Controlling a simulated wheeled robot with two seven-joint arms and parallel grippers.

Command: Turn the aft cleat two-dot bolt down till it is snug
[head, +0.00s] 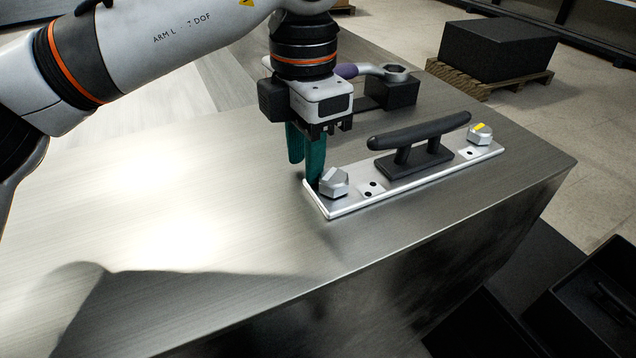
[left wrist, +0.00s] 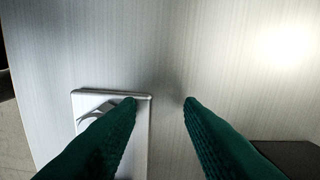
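The silver hex two-dot bolt (head: 334,182) sits at the near left end of the cleat's silver base plate (head: 345,205). Two dark dots (head: 371,188) mark the plate beside it. The black cleat (head: 418,140) stands mid-plate. My left gripper (head: 307,170) points down with green fingers just left of the bolt and plate end. In the left wrist view its fingers (left wrist: 160,100) are apart with nothing between them. There the bolt (left wrist: 96,114) is partly hidden behind the left finger. Whether that finger touches it I cannot tell. My right gripper is not in view.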

